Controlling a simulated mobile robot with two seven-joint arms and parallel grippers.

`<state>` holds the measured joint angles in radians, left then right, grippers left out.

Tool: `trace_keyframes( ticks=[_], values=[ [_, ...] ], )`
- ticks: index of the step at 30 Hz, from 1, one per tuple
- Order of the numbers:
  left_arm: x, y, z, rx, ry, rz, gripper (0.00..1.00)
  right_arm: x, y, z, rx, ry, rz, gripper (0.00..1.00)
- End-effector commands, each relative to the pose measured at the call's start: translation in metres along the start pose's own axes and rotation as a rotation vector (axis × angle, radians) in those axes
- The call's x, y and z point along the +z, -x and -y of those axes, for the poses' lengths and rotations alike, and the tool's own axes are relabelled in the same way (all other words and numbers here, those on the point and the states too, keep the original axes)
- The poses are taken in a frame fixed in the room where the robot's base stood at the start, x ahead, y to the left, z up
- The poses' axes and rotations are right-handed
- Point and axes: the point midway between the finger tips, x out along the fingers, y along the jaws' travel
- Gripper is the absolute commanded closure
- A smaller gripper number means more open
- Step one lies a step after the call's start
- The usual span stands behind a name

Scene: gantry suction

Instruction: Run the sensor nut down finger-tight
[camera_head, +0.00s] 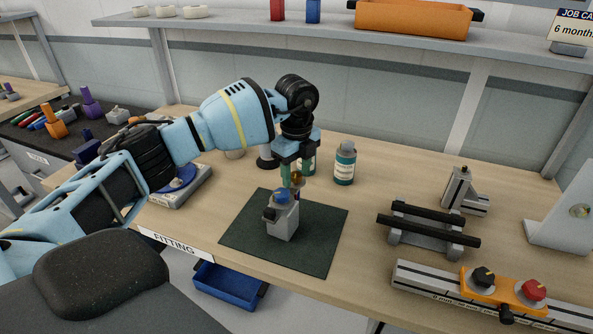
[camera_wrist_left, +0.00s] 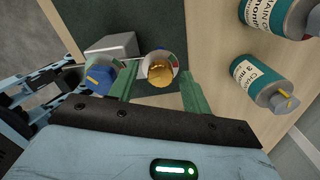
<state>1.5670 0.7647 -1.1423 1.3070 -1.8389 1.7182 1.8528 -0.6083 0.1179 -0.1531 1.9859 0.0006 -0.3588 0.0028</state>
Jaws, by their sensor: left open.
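A grey block-shaped fitting (camera_head: 284,222) with a blue knob (camera_head: 282,196) stands on the dark green mat (camera_head: 322,222). A brass-coloured round part (camera_head: 297,179), seemingly the sensor nut, shows at its far side; it also shows in the left wrist view (camera_wrist_left: 160,73), inside a pale ring. My left gripper (camera_head: 292,184) reaches down over the fitting from behind. In the left wrist view its green fingers are open, one on each side of the brass part, with no clear contact. The blue knob (camera_wrist_left: 99,77) lies just left of the left finger there. My right gripper is out of view.
Teal bottles (camera_head: 345,164) stand behind the mat, one partly hidden by my gripper. A grey stand with black bars (camera_head: 427,230) and a rail with an orange block (camera_head: 505,288) lie to the right. A blue bin (camera_head: 228,284) hangs below the bench's front edge.

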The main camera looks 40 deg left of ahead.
Motion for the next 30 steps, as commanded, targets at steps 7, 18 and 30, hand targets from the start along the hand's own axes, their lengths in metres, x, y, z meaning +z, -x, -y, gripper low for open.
trace_keyframes(
  ticks=[7, 18, 30],
  values=[
    [0.0, 0.0, 0.0, 0.0, 0.0, 0.0, 0.79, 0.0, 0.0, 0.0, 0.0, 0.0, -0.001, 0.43],
    [0.0, 0.001, 0.0, 0.0, -0.018, 0.0, 0.96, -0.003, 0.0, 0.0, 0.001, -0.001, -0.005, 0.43],
    [0.0, 0.003, 0.0, -0.003, -0.252, 0.001, 0.96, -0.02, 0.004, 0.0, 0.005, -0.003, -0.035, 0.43]
  ],
)
